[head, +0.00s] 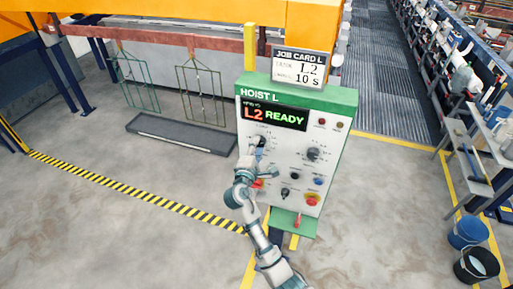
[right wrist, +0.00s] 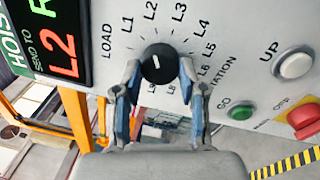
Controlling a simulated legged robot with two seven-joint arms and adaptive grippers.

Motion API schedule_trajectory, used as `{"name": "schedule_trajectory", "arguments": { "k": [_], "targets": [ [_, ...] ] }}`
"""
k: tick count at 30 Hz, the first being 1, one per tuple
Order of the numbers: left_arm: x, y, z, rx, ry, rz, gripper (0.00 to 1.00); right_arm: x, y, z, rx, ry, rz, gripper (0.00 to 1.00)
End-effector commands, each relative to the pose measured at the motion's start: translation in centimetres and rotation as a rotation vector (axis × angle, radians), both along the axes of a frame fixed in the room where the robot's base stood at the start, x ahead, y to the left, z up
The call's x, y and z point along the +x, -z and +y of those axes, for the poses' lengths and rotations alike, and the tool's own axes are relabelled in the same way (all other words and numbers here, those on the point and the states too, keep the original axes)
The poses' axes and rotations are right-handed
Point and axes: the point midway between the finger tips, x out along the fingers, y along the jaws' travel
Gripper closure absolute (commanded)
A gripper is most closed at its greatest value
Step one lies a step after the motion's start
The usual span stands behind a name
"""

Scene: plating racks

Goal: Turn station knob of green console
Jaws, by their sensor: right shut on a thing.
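The green console (head: 295,150), headed HOIST L, stands upright with a white front panel. Its display (head: 275,114) reads L2 READY. The black round station knob (right wrist: 158,64) sits inside a ring of labels, LOAD, L1, L2 and on. Its white pointer mark faces up toward L2. My right gripper (head: 259,146) reaches the panel's upper left. In the right wrist view its blue-padded fingers (right wrist: 160,80) are shut on the station knob, one on each side. In the head view the gripper partly hides the knob. My left gripper is not in view.
A job card (head: 300,68) on top reads L2 and 10 s. A second knob (head: 313,154), a red mushroom button (head: 311,199) and a green button (right wrist: 241,111) are on the panel. Buckets (head: 467,233) stand at the right. Open floor lies left.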

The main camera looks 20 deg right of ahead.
Motion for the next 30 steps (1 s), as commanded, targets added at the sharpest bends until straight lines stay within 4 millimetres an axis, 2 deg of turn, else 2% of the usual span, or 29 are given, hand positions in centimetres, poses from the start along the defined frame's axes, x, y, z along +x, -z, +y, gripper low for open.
{"name": "schedule_trajectory", "arguments": {
  "k": [1, 3, 4, 12, 16, 30],
  "targets": [
    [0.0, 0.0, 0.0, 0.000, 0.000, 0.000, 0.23, 0.0, -0.3, -0.1, -0.002, 0.001, -0.005, 0.54],
    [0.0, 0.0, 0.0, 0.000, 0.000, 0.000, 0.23, 0.0, -0.2, -0.1, -0.001, 0.001, -0.004, 0.37],
    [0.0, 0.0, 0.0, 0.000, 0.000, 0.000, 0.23, 0.0, -0.2, -0.1, -0.002, 0.001, -0.003, 0.34],
    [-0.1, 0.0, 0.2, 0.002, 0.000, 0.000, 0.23, -0.1, -0.1, 0.1, -0.002, 0.000, -0.001, 0.34],
    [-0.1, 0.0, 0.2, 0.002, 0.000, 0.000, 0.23, -0.8, 0.1, 0.6, -0.001, 0.000, 0.000, 0.34],
    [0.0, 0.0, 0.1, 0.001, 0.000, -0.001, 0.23, -8.6, 0.8, 5.5, -0.001, 0.000, 0.001, 0.34]
  ]
}}
